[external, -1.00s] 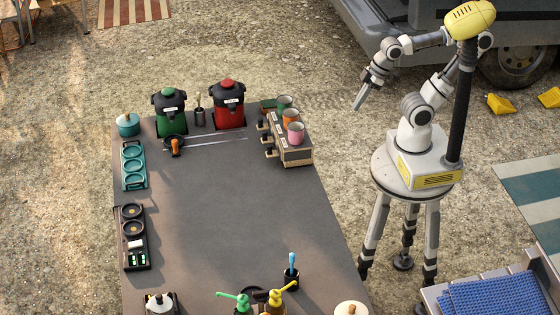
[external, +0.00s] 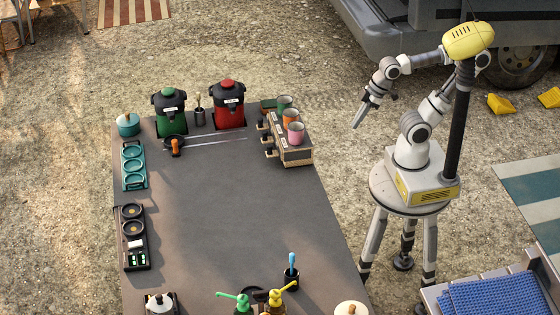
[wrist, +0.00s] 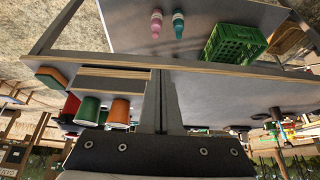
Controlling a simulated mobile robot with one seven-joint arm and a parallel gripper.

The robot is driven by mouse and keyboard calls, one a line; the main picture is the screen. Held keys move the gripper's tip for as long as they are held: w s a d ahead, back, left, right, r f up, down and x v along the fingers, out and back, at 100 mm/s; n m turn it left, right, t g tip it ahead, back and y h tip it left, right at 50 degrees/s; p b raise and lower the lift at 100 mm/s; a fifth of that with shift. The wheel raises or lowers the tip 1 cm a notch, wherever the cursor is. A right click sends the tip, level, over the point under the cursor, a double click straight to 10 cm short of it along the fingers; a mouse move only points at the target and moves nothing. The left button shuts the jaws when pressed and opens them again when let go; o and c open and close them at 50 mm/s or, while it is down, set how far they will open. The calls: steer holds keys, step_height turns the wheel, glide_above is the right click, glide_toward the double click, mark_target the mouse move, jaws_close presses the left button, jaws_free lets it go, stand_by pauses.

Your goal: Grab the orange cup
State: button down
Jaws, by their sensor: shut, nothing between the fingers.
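The orange cup (external: 290,116) stands upright on top of a wooden rack (external: 296,155) at the table's far right corner. It is between a green cup (external: 284,102) and a pink cup (external: 296,134). My gripper (external: 356,125) is shut and empty, in the air to the right of the rack, clearly apart from the cups. In the wrist view the orange cup (wrist: 119,112) and the green cup (wrist: 89,110) show left of my closed fingers (wrist: 160,78). I cannot make out the pink cup there; the fingers may hide it.
The table's middle (external: 225,215) is clear. A van (external: 420,40) is behind my arm.

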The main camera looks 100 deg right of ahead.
steer(key=c, duration=1.5)
jaws_free()
steer(key=shift+c, duration=0.2)
steer(key=o, duration=1.5)
steer(key=shift+o, duration=0.2)
steer(key=w+d+r+m+g+h+p, duration=0.1)
steer(key=w+d+r+m+g+p, duration=0.3)
steer(key=w+r+m+p, duration=0.95)
steer(key=m+g+p, duration=0.2)
steer(key=m+p, duration=0.3)
steer(key=p, duration=0.3)
glide_above(291, 114)
steer(key=a, duration=0.3)
step_height(291, 114, down, 9)
steer(key=shift+h, duration=0.4)
steer(key=shift+w+d+f, duration=0.15)
steer(key=shift+d+f, duration=0.05)
steer(key=shift+f, duration=1.1)
steer(key=shift+w+d+f, duration=0.15)
steer(key=shift+f, duration=1.1)
